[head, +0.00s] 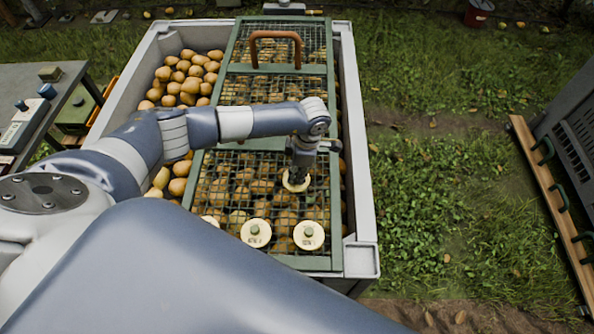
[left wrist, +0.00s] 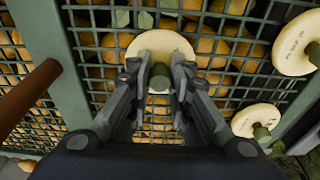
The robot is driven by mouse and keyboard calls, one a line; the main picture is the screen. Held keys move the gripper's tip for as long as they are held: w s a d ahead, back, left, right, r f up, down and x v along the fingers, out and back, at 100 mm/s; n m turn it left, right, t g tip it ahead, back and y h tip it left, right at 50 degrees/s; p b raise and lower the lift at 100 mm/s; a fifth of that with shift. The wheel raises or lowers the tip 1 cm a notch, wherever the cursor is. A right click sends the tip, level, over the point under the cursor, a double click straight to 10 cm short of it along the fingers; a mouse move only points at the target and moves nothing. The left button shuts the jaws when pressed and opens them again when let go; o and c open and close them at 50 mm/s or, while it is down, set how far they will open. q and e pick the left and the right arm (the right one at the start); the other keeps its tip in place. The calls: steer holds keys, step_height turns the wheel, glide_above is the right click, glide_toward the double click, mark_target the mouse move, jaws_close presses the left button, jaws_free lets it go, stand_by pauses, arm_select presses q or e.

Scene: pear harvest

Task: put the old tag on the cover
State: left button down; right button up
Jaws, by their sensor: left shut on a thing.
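My left gripper (head: 297,172) is shut on the green knob of a round cream tag (head: 296,184). In the left wrist view the fingers (left wrist: 160,82) close on both sides of the knob, with the tag disc (left wrist: 160,44) behind it. The tag is over the mesh of the green cover (head: 335,205); I cannot tell whether it touches it. Two similar tags lie on the cover's near end, one left (head: 256,233) and one right (head: 308,236). Another is partly hidden by my arm (head: 213,217). My right gripper is not seen.
The cover lies on a grey bin (head: 361,225) full of pears (head: 190,75). A brown handle (head: 275,35) stands up from its far part. A table (head: 62,85) with small items is at the left, a dark slatted unit (head: 575,135) at the right. Grass lies between.

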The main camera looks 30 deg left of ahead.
arm_select(q)
steer(key=c, duration=1.5)
jaws_free()
steer(key=shift+f, duration=0.15)
steer(key=shift+o, duration=0.2)
steer(key=shift+r+p, duration=0.3)
step_height(320, 180, up, 12)
steer(key=d+b, duration=0.1)
steer(key=shift+w+d+f, duration=0.15)
steer(key=shift+w+d, duration=0.15)
steer(key=shift+w, duration=0.1)
